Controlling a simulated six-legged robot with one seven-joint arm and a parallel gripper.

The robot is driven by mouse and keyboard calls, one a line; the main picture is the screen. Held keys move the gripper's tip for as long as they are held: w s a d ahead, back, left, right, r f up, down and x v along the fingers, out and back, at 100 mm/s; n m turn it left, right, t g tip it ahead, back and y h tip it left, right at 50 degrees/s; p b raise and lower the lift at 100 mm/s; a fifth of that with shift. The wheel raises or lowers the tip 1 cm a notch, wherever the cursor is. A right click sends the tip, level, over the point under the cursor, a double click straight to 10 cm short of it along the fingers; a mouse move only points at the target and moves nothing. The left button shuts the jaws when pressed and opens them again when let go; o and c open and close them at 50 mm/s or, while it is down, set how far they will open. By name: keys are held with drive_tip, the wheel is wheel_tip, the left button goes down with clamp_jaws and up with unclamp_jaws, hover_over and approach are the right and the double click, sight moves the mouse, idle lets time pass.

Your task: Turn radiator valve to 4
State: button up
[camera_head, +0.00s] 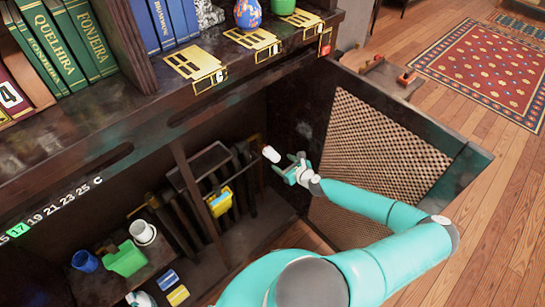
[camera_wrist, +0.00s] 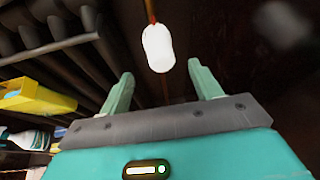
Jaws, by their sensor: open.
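A white rounded radiator valve (camera_head: 271,154) is inside the dark cabinet, at the upper right end of the dark ribbed radiator (camera_head: 178,222). In the wrist view the valve (camera_wrist: 158,47) is ahead of and between my two fingers, on a reddish-brown stem. No number on it can be read. My gripper (camera_head: 291,166) is open and empty, just right of the valve in the head view. The wrist view shows both greenish fingers (camera_wrist: 161,72) spread apart, with the valve seemingly beyond their tips and no clear contact.
A temperature strip (camera_head: 52,209) has 17 lit green. A yellow box (camera_head: 220,202) hangs by the radiator. A green container (camera_head: 123,258) and cups stand lower left. An open mesh door (camera_head: 385,150) is on the right, close to my arm. The shelf edge (camera_head: 170,105) overhangs.

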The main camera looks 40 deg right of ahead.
sight(277, 159)
drive_tip(key=x, duration=0.8)
drive_tip(key=shift+a, duration=0.1)
drive_tip(key=c, duration=1)
